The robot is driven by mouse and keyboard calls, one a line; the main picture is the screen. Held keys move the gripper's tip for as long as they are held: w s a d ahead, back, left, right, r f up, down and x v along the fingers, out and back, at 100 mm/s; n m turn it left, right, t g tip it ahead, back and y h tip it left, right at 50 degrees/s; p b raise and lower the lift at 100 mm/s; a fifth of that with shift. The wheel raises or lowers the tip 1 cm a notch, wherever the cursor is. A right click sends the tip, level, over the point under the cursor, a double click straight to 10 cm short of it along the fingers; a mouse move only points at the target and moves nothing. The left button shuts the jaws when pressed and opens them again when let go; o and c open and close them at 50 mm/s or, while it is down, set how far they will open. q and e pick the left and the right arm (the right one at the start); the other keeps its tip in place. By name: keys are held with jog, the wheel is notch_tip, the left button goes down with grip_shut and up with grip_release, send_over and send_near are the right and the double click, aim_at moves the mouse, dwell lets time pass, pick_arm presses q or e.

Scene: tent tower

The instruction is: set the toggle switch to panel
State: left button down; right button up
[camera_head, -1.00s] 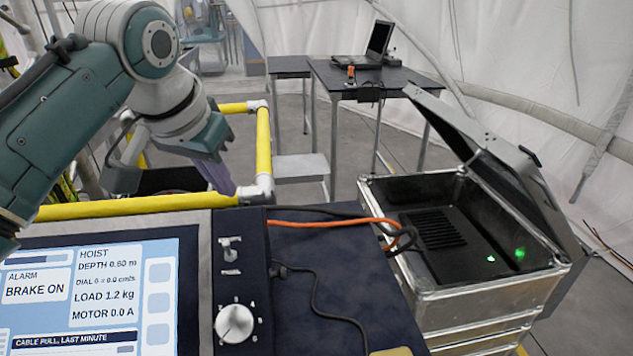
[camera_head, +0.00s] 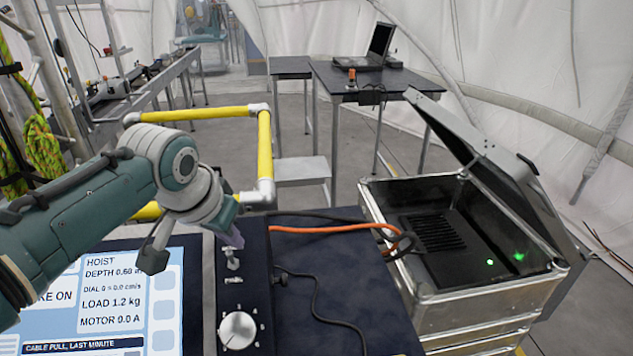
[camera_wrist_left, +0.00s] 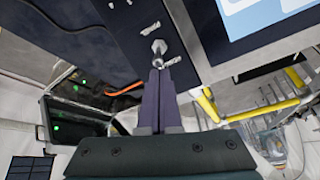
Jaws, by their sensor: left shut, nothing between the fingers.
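The toggle switch (camera_head: 232,264) is a small metal lever on the dark strip of the console, right of the screen. White label marks sit above and below it, too small to read here. My left gripper (camera_head: 233,240) is shut and empty, its fingertips just above the switch and partly covering its top. In the left wrist view the shut dark fingers (camera_wrist_left: 159,70) point at the metal switch (camera_wrist_left: 158,46), with the tips right beside or against it; contact cannot be told. My right gripper is out of view.
A white rotary knob (camera_head: 237,330) sits below the switch. The console screen (camera_head: 110,300) is to the left. Orange and black cables (camera_head: 320,229) run to an open metal case (camera_head: 470,290) on the right. Yellow railing (camera_head: 264,150) stands behind the console.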

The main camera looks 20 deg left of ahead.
pick_arm(q)
jog(key=shift+s+d+f+t+y+p, duration=0.1)
jog(key=shift+s+d+t+y+p, duration=0.25)
jog(key=shift+t, duration=0.45)
dwell(0.4)
jog(key=shift+s+f+t+y, duration=0.15)
jog(key=shift+s+t+y, duration=0.2)
jog(key=shift+t+y, duration=0.15)
jog(key=shift+s+d+f+m+t+y+b, duration=0.2)
jog(key=shift+s+t+y+b, duration=0.1)
jog(key=shift+t+b, duration=0.35)
jog(key=shift+s+d+f+m+t+y+b, duration=0.1)
jog(key=shift+s+d+t+y+b, duration=0.15)
jog(key=shift+t+b, duration=0.35)
jog(key=shift+s, duration=0.2)
jog(key=shift+w+b, duration=0.15)
jog(key=shift+b, duration=0.15)
jog(key=shift+w+a, duration=0.4)
jog(key=shift+w, duration=0.15)
jog(key=shift+r, duration=0.1)
